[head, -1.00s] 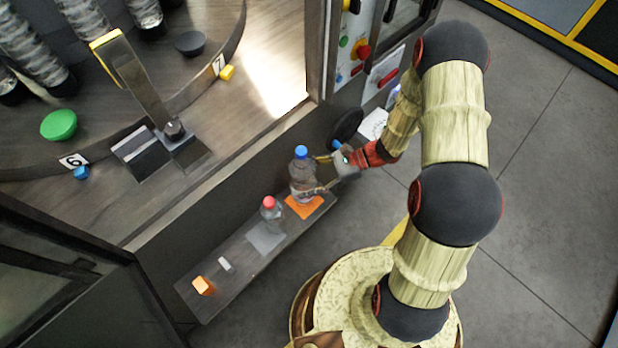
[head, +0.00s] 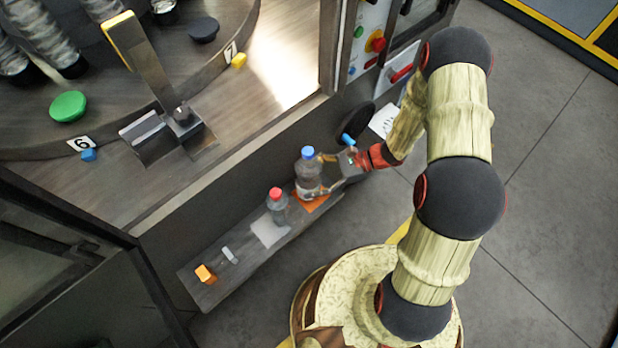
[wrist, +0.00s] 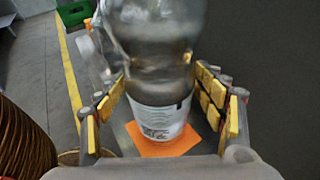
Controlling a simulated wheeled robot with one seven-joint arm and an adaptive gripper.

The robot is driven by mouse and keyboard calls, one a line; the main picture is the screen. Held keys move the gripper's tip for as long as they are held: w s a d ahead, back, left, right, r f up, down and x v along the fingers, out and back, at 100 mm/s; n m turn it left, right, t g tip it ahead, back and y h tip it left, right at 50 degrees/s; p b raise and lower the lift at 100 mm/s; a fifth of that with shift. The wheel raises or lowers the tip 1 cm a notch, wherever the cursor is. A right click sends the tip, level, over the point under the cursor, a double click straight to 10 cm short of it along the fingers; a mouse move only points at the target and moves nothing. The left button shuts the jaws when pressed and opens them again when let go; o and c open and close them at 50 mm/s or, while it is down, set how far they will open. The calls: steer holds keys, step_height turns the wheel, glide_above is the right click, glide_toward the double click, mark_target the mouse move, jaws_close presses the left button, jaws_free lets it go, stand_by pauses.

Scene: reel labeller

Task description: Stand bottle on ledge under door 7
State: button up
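A clear bottle with a blue cap (head: 308,153) stands upright on an orange square (head: 318,205) on the narrow ledge (head: 215,290). In the wrist view the bottle (wrist: 155,50) fills the upper middle, its cap out of frame, with a white label near its base. My gripper (head: 323,174) reaches in from the right, its fingers on either side of the bottle. In the wrist view the yellow-padded fingers (wrist: 160,100) are apart, with gaps showing beside the bottle. A number 7 tag (head: 231,52) is on the round table's rim; I cannot make out a door 7.
A red-capped bottle (head: 277,206) stands on the ledge beside a pale square (head: 269,234). A small grey piece (head: 230,255) and an orange block (head: 206,274) lie farther left. A dark door frame (head: 70,235) flanks the left side; a control panel (head: 372,35) is at upper right.

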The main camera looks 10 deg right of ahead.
steer(key=shift+o, duration=0.6)
steer(key=shift+r, duration=0.1)
steer(key=p+v, duration=0.3)
steer(key=v, duration=0.9)
steer(key=s+r+n+t+h, duration=0.2)
steer(key=s+r+n+h, duration=0.2)
steer(key=r, duration=0.7)
steer(key=s+d+r+n+t+h, duration=0.1)
steer(key=s+r+n+h, duration=0.4)
steer(key=r, duration=0.7)
steer(key=s+r+n+t+h, duration=0.3)
steer(key=r+n, duration=0.5)
steer(key=r, duration=0.4)
steer(key=shift+s+d+n+h, duration=0.2)
steer(key=shift+s+n+h, duration=0.1)
steer(key=shift+s+h, duration=0.55)
steer(key=shift+w, duration=0.2)
